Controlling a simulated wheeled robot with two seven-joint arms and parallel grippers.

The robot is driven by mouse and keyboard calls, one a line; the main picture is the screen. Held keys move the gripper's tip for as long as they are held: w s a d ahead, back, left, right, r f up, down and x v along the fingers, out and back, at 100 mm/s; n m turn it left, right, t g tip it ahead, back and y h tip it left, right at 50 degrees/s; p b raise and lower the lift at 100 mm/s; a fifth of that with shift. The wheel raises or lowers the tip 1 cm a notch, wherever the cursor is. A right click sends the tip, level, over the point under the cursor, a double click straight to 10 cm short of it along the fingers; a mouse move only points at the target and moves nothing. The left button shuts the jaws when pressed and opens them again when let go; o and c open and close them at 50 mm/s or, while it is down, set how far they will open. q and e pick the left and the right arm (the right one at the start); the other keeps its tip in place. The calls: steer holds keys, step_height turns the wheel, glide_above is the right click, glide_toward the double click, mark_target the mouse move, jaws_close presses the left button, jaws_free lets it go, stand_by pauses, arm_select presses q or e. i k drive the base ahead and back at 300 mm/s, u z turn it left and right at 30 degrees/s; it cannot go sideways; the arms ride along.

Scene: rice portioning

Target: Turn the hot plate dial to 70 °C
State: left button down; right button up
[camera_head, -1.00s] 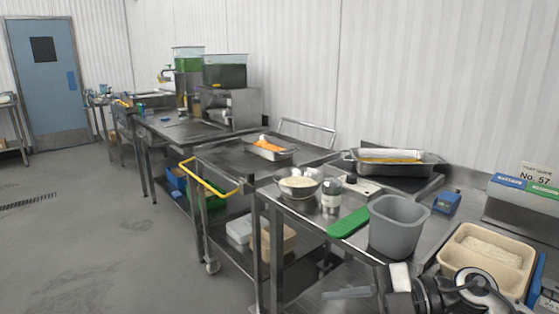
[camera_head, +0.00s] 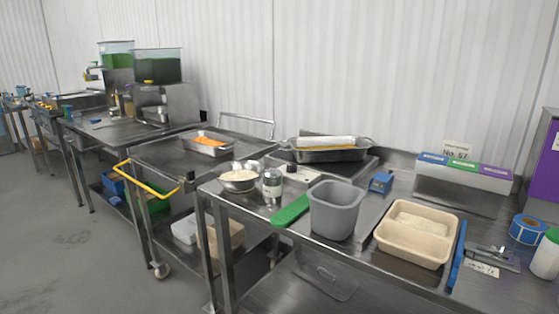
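The hot plate (camera_head: 368,168) is a flat dark-topped unit on the steel table near the wall. A metal pan (camera_head: 328,154) with yellow contents and a pale roll-like item along its top sits on it. A pale panel (camera_head: 304,176) shows at its front left, with a small dark knob (camera_head: 291,168) that looks like the dial. Its setting and any markings are too small to read. Neither of my grippers is in view.
In front of the hot plate stand a bowl of rice (camera_head: 239,180), a metal shaker (camera_head: 272,186), a green-handled tool (camera_head: 291,210) and a grey bin (camera_head: 334,212). A beige tub (camera_head: 415,240) and blue device (camera_head: 381,182) are to the right. A cart (camera_head: 150,153) adjoins on the left.

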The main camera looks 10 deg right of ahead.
mark_target(291, 169)
steer(key=k, duration=0.5)
steer(key=z, duration=1.5)
steer(key=i, duration=0.8)
steer(key=u, duration=1.75)
